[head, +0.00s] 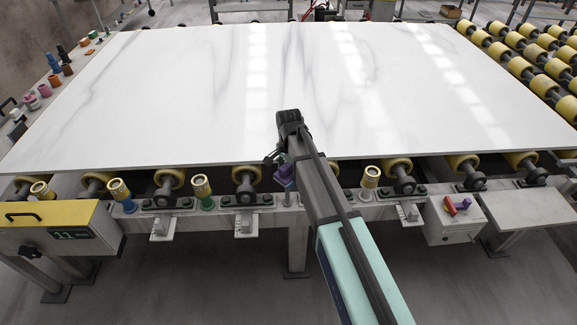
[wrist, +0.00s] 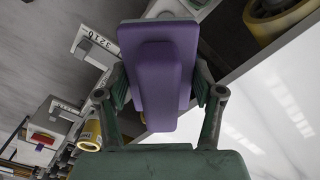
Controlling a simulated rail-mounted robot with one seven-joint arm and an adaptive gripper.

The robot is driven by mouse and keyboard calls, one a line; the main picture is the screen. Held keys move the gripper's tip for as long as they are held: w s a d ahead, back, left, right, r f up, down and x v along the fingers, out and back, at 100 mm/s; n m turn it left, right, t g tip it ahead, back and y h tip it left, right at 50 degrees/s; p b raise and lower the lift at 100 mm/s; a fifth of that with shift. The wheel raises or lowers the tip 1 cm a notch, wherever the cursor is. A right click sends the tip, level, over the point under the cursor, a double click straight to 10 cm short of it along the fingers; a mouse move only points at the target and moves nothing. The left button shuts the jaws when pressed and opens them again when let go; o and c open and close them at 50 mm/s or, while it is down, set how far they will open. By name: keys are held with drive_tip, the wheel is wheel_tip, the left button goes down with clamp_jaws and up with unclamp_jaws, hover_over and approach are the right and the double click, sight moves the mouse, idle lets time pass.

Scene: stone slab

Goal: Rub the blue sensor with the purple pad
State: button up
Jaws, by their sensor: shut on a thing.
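The purple pad (wrist: 157,70) is clamped between the two fingers of my gripper (wrist: 158,97) in the wrist view. In the head view a bit of the purple pad (head: 284,172) shows beside my gripper (head: 275,158), over the front edge of the slab. The blue sensor (head: 122,195), a yellow-topped cylinder with a blue base, stands on the front rail, left of my gripper and well apart from it. Part of my gripper is hidden by my arm.
A green-based sensor (head: 203,192) stands between the blue sensor and my gripper. Another yellow-topped sensor (head: 370,178) stands to the right. The white slab (head: 200,90) lies on rollers behind the rail. A box (head: 450,222) with red and purple pieces stands at the right.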

drive_tip(key=shift+s+f+b, duration=0.15)
drive_tip(key=shift+s+b, duration=0.15)
drive_tip(key=shift+s, duration=0.1)
drive_tip(key=w, duration=0.1)
drive_tip(key=w+a, duration=0.1)
drive_tip(key=w+p, duration=0.1)
drive_tip(key=w, duration=0.1)
drive_tip(key=shift+a, duration=0.25)
drive_tip(key=shift+a+r, duration=0.1)
drive_tip(key=shift+r, duration=0.35)
wheel_tip(320, 180, up, 3)
drive_tip(key=shift+s+f+p, duration=0.1)
drive_tip(key=shift+f+p, duration=0.1)
drive_tip(key=shift+p, duration=0.45)
drive_tip(key=shift+r+p, duration=1.3)
drive_tip(key=shift+r, duration=1.2)
